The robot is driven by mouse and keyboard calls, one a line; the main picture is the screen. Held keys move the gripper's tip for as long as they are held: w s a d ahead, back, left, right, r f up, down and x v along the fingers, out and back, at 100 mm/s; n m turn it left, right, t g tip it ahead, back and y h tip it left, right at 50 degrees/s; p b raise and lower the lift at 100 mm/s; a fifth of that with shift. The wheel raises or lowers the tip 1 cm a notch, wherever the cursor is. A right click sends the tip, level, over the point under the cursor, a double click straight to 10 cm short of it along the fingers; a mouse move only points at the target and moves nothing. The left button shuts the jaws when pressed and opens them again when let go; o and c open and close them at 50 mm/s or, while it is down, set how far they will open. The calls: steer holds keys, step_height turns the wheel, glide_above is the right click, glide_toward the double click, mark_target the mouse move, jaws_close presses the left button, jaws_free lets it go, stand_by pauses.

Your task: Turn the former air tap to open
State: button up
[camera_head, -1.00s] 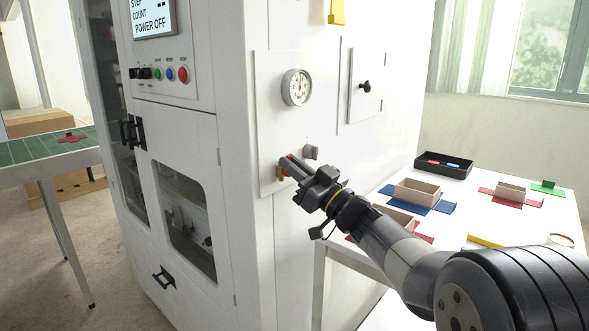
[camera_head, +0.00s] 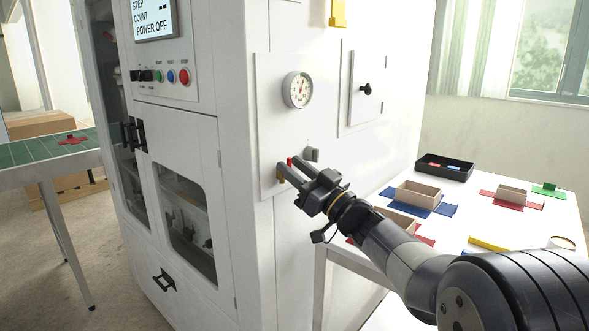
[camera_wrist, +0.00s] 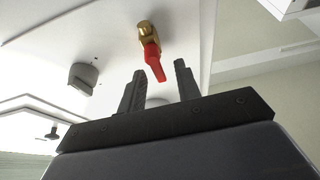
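The air tap is a brass body with a red lever handle on the machine's white side panel. In the wrist view the brass body (camera_wrist: 148,33) is at the top, and the red handle (camera_wrist: 154,63) extends down from it towards the gap between my fingers. My gripper (camera_wrist: 159,72) is open, with a finger on either side of the handle's line and visible space around it. In the head view my gripper (camera_head: 288,166) is at the panel, and only a little of the red handle (camera_head: 289,161) shows; the fingers hide most of the tap.
A round gauge (camera_head: 298,89) is above the tap, and a grey knob (camera_head: 312,154) is just right of it. The machine's screen (camera_head: 153,18) reads POWER OFF. A white table (camera_head: 480,222) with boxes and a black tray (camera_head: 444,167) stands to the right.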

steer(key=v, duration=1)
steer(key=shift+d+f, duration=0.2)
steer(key=shift+d, duration=0.05)
steer(key=shift+s+a, duration=0.1)
steer(key=shift+s, duration=0.05)
stand_by(0.8)
